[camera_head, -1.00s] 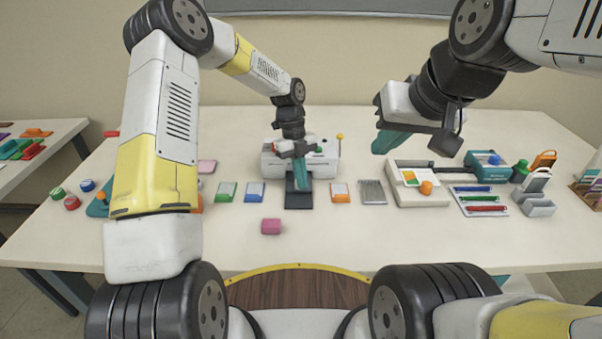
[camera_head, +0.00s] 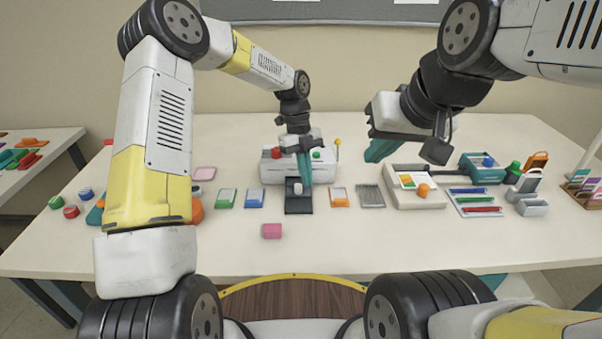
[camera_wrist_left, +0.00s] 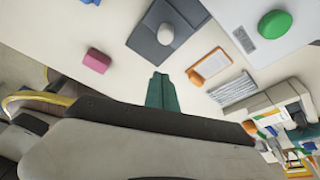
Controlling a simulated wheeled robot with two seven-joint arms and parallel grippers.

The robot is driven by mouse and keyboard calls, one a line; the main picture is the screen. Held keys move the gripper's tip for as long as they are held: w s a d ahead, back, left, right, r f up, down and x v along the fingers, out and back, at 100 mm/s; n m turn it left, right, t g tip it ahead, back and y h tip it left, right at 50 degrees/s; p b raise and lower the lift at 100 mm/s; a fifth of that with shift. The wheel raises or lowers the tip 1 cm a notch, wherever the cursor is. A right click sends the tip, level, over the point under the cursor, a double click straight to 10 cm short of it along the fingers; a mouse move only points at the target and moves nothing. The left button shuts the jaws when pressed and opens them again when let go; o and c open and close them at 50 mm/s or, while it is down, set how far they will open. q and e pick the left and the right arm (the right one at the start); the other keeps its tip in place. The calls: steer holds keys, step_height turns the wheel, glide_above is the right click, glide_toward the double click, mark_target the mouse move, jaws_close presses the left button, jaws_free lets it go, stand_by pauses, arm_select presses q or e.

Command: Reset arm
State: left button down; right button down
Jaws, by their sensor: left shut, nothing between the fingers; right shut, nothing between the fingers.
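My left gripper (camera_head: 304,168) reaches over the middle of the table in the head view, in front of the white laminator (camera_head: 271,170). Its teal fingers are together with nothing between them; they also show in the left wrist view (camera_wrist_left: 162,92). Below them lies a dark plate (camera_head: 299,207) with a light knob (camera_head: 298,188) on it. My right gripper (camera_head: 377,152) hangs in the air to the right, above the back of the table. Its teal fingers are shut and empty, clear of the objects below.
A pink block (camera_head: 272,231) lies alone near the table's front. Green (camera_head: 226,198), blue (camera_head: 255,198) and orange (camera_head: 339,197) cards flank the plate. A white device with an orange knob (camera_head: 423,190), a pen tray (camera_head: 475,203) and grey holders (camera_head: 532,207) stand right. The front strip is mostly clear.

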arm_select(q)
steer(key=s+a+r+n+t, duration=0.1)
steer(key=s+a+r+n, duration=0.2)
steer(key=r, duration=0.4)
steer(key=a+r+n+t, duration=0.2)
steer(key=a+r+n, duration=0.15)
steer(key=r, duration=0.35)
steer(key=s+a+r+n+t, duration=0.3)
steer(key=s+a+r+n, duration=0.1)
steer(key=s+n, duration=0.6)
steer(key=s+a+r+n+t, duration=0.3)
steer(key=s+a+n, duration=0.4)
steer(key=s+n, duration=0.3)
steer(key=r+n, duration=0.1)
steer(key=n, duration=0.2)
steer(key=shift+a+r+t, duration=0.2)
steer(key=shift+a+t, duration=0.1)
steer(key=shift+t, duration=0.1)
steer(key=shift+n, duration=0.25)
